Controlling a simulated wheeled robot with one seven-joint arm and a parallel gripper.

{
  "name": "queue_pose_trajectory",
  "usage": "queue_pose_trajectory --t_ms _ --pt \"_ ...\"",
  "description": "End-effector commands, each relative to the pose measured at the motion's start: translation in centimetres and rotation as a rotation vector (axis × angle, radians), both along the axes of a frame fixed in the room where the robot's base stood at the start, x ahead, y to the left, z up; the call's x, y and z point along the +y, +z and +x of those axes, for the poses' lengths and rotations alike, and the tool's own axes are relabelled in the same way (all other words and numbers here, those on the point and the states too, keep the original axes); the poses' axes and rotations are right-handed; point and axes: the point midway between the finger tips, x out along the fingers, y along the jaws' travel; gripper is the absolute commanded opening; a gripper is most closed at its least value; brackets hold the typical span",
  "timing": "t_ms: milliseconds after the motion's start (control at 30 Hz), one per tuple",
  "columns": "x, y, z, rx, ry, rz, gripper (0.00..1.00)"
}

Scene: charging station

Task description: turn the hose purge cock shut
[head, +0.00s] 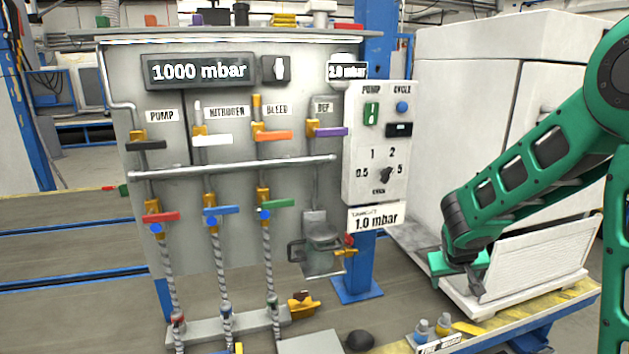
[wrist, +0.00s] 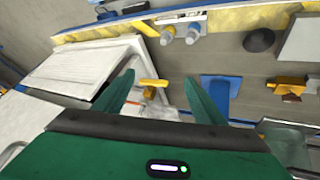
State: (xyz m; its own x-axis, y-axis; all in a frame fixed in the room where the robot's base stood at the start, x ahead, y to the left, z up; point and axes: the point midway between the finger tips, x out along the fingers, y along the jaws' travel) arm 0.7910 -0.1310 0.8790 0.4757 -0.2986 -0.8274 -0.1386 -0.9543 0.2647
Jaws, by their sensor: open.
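My gripper (head: 460,264) is open, at the right of the head view in front of the white cabinet. In the wrist view its two green fingers (wrist: 155,95) stand apart with nothing gripped. A small yellow handle (wrist: 153,83) shows between them, below the fingertips; its contact and distance are unclear. On the panel, three hose valves have red (head: 161,216), blue (head: 221,210) and green (head: 279,204) levers, roughly level, with blue knobs below. A brass cock with a red knob (head: 349,240) sits beside the glass jar (head: 322,238). No label marks the hose purge cock; I cannot tell which one it is.
The panel display (head: 200,71) reads 1000 mbar. The white cabinet (head: 465,110) stands right of the blue post. A white panel (head: 535,250) leans low behind my gripper. Bottles (head: 421,328), a black dome (head: 360,341) and a yellow-brown fitting (head: 301,305) lie at the front.

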Motion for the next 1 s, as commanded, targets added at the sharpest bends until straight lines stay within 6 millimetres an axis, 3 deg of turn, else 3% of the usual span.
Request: queue_pose_trajectory --t_ms 33,200,400,700,833,1000 --pt "-1.6 1.4 -1.9 0.019 -0.040 0.004 0.64" --pt "-5.1 4.3 -9.0 0.110 -0.161 0.047 0.64" --pt "-7.3 6.9 -18.0 0.212 -0.293 0.134 0.64" --pt "-6.4 9.0 -31.0 0.350 -0.432 0.324 0.64" --pt "-5.3 9.3 -34.8 0.393 -0.459 0.392 0.64" --pt "-4.3 9.5 -37.1 0.423 -0.470 0.439 0.64"
